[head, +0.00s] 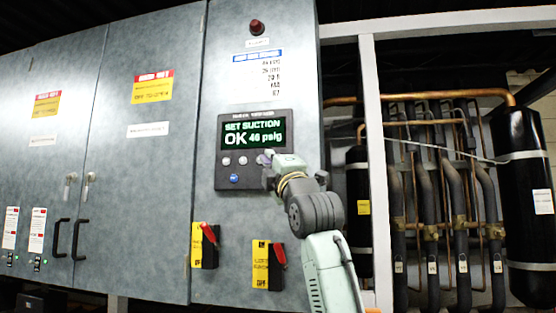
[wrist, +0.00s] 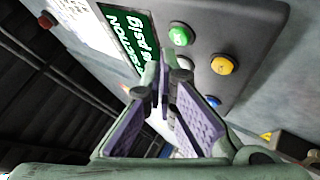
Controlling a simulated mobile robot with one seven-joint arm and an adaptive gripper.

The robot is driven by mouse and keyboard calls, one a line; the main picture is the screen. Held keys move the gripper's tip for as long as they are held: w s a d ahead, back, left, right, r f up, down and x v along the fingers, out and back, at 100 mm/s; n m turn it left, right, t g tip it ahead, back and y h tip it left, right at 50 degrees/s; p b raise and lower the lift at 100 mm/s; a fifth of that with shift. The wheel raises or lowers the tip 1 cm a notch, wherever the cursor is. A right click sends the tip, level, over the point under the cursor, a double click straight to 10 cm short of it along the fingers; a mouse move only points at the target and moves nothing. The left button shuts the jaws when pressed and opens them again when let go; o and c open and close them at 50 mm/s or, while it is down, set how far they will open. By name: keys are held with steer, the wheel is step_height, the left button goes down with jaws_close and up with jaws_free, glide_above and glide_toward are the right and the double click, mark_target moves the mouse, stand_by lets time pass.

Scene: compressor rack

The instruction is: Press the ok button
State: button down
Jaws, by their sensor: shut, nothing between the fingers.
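The control panel (head: 223,180) is a dark box on the grey cabinet, with a lit display (head: 254,134) reading "SET SUCTION", "OK" and "46 psig". In the head view a blue button (head: 234,178) shows low on the panel. The wrist view shows a green button (wrist: 180,35), a yellow button (wrist: 223,65) and a blue button (wrist: 213,101); I cannot read their labels. My gripper (head: 265,158) is at the panel's right part, below the display, and hides some of its face. In the wrist view my gripper (wrist: 164,65) is shut and empty, its tips overlapping the display's edge near the green button. Contact cannot be told.
A red lamp (head: 257,27) sits above the panel. Two red-handled switches on yellow plates (head: 203,244) (head: 260,264) are below it. Pipes (head: 430,190) and a black tank (head: 528,200) stand right, behind a white frame post (head: 376,170). Cabinet doors (head: 130,180) lie left.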

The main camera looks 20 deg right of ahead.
steer(key=shift+w+d+r+p, duration=0.1)
steer(key=shift+w+d+p, duration=0.1)
steer(key=shift+p, duration=0.3)
steer(key=shift+w, duration=0.15)
steer(key=shift+w+d+p, duration=0.3)
steer(key=shift+w+p, duration=0.05)
steer(key=shift+p, duration=0.45)
stand_by(0.8)
stand_by(0.3)
steer(key=shift+s+a+b, duration=0.4)
steer(key=shift+s+a, duration=0.05)
steer(key=shift+s, duration=0.25)
steer(key=s+a+b, duration=0.1)
steer(key=s, duration=0.1)
steer(key=s+a+b, duration=0.1)
steer(key=s, duration=0.1)
steer(key=shift+a, duration=0.4)
